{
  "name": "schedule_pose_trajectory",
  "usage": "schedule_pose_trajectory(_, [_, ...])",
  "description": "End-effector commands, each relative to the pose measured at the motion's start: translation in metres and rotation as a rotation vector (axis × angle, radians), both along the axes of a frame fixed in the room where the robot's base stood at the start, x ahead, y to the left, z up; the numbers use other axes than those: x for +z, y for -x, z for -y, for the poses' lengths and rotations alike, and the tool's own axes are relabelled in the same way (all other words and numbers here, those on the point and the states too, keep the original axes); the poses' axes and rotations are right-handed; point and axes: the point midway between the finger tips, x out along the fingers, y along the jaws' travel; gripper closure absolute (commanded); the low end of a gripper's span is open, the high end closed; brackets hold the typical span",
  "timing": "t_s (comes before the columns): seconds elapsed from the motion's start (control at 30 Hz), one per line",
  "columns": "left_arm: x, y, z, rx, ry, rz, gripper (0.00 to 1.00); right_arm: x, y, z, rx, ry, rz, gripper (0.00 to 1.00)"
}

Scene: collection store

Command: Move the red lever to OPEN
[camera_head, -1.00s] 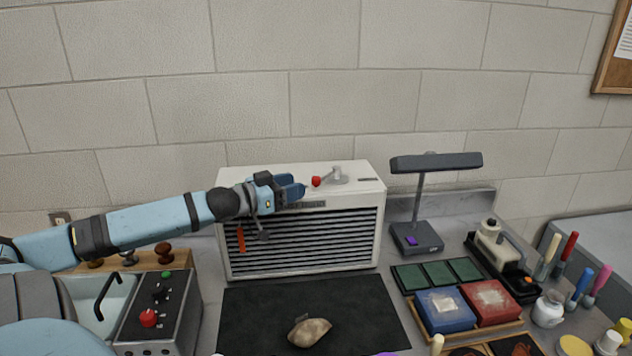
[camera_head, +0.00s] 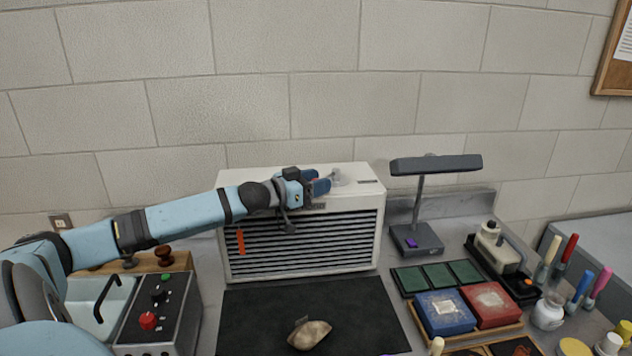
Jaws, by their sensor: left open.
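The red lever has its grey pivot (camera_head: 341,177) on the top of a white louvred box (camera_head: 237,178). Its red knob is mostly hidden now behind my left gripper. My left gripper (camera_head: 322,184) is open, with its blue fingertips right at the knob end of the lever. I cannot tell whether the fingers touch the knob. The lever's markings are too small to read. My right gripper is not in view.
An orange tag (camera_head: 240,241) hangs at the louvres. A grey lamp (camera_head: 420,200) stands right of the box. A black mat (camera_head: 250,325) with a stone-like piece (camera_head: 309,334) lies in front. A control box (camera_head: 160,310) stands at left; trays and tools fill the right.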

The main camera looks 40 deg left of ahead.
Motion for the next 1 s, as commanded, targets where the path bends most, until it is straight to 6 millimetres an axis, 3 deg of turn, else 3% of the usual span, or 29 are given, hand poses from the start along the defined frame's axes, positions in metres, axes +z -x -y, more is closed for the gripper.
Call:
schedule_pose_trajectory(0.23, [-0.0001, -0.0002, 0.0001, 0.000, 0.000, 0.000, 0.51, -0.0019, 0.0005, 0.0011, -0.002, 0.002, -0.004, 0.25])
schedule_pose_trajectory(0.4, [-0.0001, -0.0002, 0.0001, 0.000, 0.000, 0.000, 0.90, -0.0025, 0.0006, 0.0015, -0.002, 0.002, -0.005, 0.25])
schedule_pose_trajectory(0.47, [-0.0001, -0.0002, 0.0002, 0.000, 0.000, 0.000, 1.00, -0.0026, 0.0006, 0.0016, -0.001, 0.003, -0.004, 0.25])
schedule_pose_trajectory(1.0, [-0.0004, -0.0047, -0.0007, 0.008, 0.001, 0.001, 1.00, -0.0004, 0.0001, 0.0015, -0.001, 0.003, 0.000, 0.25])
